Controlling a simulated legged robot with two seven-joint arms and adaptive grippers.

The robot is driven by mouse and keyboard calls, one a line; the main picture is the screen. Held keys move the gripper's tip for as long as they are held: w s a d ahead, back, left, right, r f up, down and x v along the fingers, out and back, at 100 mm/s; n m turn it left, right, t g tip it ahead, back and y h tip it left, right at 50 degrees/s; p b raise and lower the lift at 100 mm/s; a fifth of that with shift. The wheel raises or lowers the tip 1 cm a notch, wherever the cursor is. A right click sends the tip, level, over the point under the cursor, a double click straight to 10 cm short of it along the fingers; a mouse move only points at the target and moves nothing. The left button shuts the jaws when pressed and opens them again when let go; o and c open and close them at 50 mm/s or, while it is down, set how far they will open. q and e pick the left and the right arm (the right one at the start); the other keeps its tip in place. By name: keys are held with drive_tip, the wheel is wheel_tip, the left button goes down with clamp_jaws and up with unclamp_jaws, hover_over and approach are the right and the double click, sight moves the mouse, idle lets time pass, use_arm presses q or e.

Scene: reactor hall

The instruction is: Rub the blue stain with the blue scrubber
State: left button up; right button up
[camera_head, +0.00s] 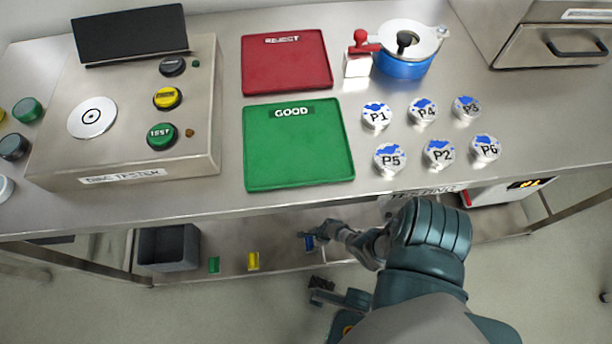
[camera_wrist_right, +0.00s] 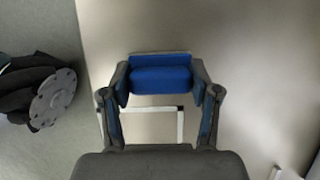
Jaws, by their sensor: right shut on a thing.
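My right gripper (camera_head: 318,237) reaches down to the lower shelf under the table. It is shut on the blue scrubber (camera_head: 308,243). In the right wrist view the blue scrubber (camera_wrist_right: 161,79) sits squarely between the two fingers of the right gripper (camera_wrist_right: 161,88). Blue blotches show on the tops of several white round pieces on the table, such as P1 (camera_head: 376,117), P5 (camera_head: 390,158) and P2 (camera_head: 439,153). The scrubber is well away from them.
The lower shelf also holds a green piece (camera_head: 214,265), a yellow piece (camera_head: 253,261) and a grey bin (camera_head: 168,248). On the table are a green tray (camera_head: 298,165), a red tray (camera_head: 287,70), a blue pot (camera_head: 403,66) and a disc tester (camera_head: 120,120). The table edge overhangs the shelf.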

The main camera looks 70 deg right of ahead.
drive_tip(key=shift+s+d+f, duration=0.1)
drive_tip(key=shift+s+d, duration=0.05)
drive_tip(key=shift+s, duration=0.35)
drive_tip(key=shift+w+a, duration=0.4)
drive_tip(key=shift+w, duration=0.4)
drive_tip(key=shift+w+a, duration=0.35)
drive_tip(key=shift+w, duration=0.4)
drive_tip(key=shift+w+a, duration=0.4)
drive_tip(key=shift+w, duration=0.35)
drive_tip(key=shift+w+a, duration=0.35)
drive_tip(key=shift+w, duration=0.35)
drive_tip(key=shift+w+a, duration=0.45)
drive_tip(key=shift+w, duration=0.4)
drive_tip(key=shift+w+a, duration=0.4)
drive_tip(key=shift+w, duration=0.45)
